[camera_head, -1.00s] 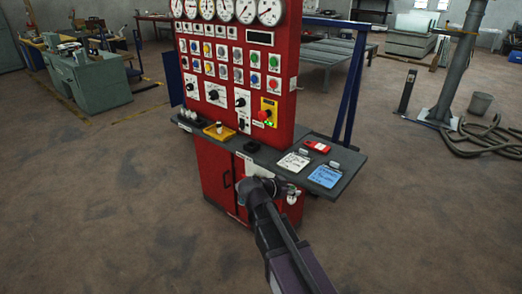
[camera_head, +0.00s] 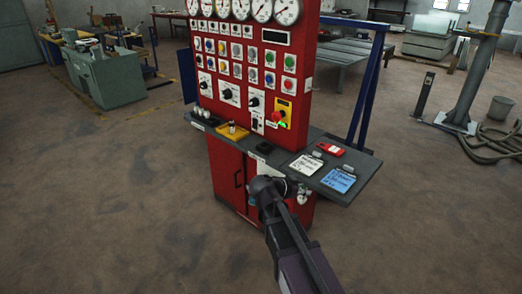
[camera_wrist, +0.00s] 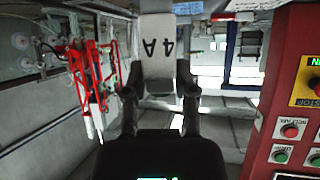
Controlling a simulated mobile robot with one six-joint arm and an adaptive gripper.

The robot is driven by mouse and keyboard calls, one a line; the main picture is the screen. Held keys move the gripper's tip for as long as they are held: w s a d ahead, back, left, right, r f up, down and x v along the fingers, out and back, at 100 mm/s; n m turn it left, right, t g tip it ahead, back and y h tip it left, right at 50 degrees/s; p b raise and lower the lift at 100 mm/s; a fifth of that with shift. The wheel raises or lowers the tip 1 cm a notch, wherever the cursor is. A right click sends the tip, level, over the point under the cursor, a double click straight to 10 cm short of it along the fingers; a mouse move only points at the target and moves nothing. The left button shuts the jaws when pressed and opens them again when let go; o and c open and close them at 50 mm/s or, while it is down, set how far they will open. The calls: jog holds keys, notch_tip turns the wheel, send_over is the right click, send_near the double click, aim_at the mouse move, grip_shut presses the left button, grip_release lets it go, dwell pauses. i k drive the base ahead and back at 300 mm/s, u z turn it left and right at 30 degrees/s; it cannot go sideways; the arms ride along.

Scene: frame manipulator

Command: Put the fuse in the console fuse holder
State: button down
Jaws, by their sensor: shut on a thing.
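In the wrist view my gripper (camera_wrist: 160,95) is shut on a white fuse (camera_wrist: 158,48) marked "4A", held between its two fingertips. In the head view my dark arm reaches toward the front edge of the console shelf; its end hides most of the gripper and the fuse. The red console (camera_head: 260,75) stands ahead with gauges, buttons and knobs. A small black round fitting (camera_head: 264,147), perhaps the fuse holder, sits on its grey shelf (camera_head: 285,157). I cannot see inside it.
A yellow tray (camera_head: 222,136) with a small item and several white cylinders stand on the shelf's left. A white sheet (camera_head: 307,165), a blue sheet (camera_head: 339,180) and a red device (camera_head: 330,149) lie on its right. Floor around the console is clear.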

aim_at(264, 150)
jog(key=i, duration=0.95)
jog(key=z, duration=0.05)
